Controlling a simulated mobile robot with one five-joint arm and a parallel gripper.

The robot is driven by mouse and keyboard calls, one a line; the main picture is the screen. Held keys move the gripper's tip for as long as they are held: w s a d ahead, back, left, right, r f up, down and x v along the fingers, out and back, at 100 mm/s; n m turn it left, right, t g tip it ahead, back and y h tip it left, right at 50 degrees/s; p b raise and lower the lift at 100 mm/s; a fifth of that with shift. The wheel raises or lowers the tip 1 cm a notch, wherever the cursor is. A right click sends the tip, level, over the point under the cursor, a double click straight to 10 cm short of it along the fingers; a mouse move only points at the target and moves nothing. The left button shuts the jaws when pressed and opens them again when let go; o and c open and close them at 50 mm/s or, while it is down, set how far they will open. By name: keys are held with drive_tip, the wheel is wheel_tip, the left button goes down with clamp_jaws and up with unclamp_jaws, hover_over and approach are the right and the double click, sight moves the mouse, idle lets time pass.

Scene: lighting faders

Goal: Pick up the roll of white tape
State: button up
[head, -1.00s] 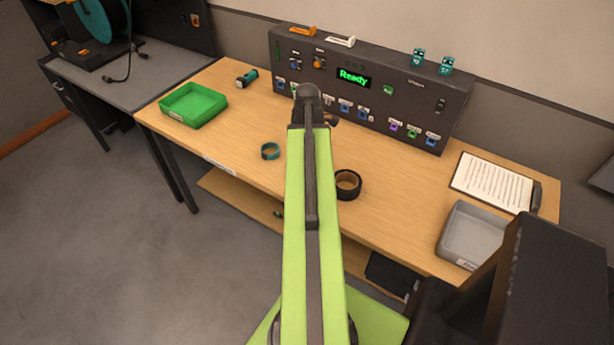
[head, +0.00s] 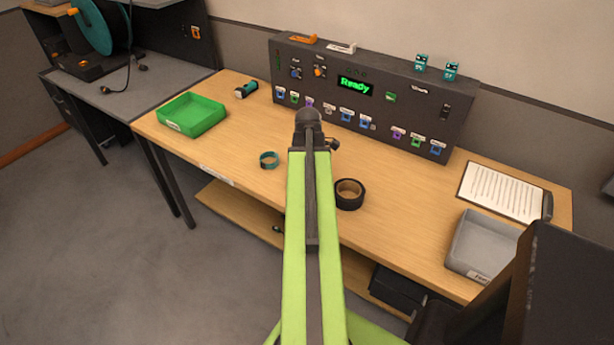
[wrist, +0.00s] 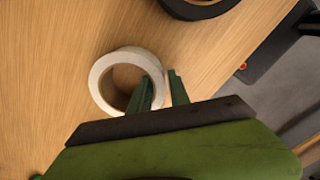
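The roll of white tape (wrist: 98,84) lies flat on the wooden bench in the wrist view. In the head view it is not visible; my arm covers part of the bench there. My gripper (wrist: 162,88) is open in the wrist view. Its left finger shows over the roll's hole and its right finger shows just outside the roll's right wall. I cannot tell how far the fingertips are above the bench or whether they touch the tape. In the head view the fingers are hidden behind my arm.
The console (head: 410,107) stands behind. A green tray (head: 193,122) is at the left; a grey tray (head: 459,262) and clipboard (head: 503,190) are at the right.

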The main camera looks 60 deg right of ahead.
clamp_jaws()
drive_tip(key=shift+r+p, duration=0.35)
drive_tip(key=r+p, duration=0.2)
drive_tip(key=s+r+p, duration=0.1)
drive_tip(key=r+p, duration=0.1)
drive_tip(key=shift+d+r+p, duration=0.15)
drive_tip(key=shift+r+p, duration=0.2)
drive_tip(key=s+d+r+p, duration=0.3)
drive_tip(key=s+r+p, duration=0.2)
drive_tip(key=s, duration=0.5)
drive_tip(key=shift+s+r+p, duration=0.15)
drive_tip(key=shift+r+p, duration=0.15)
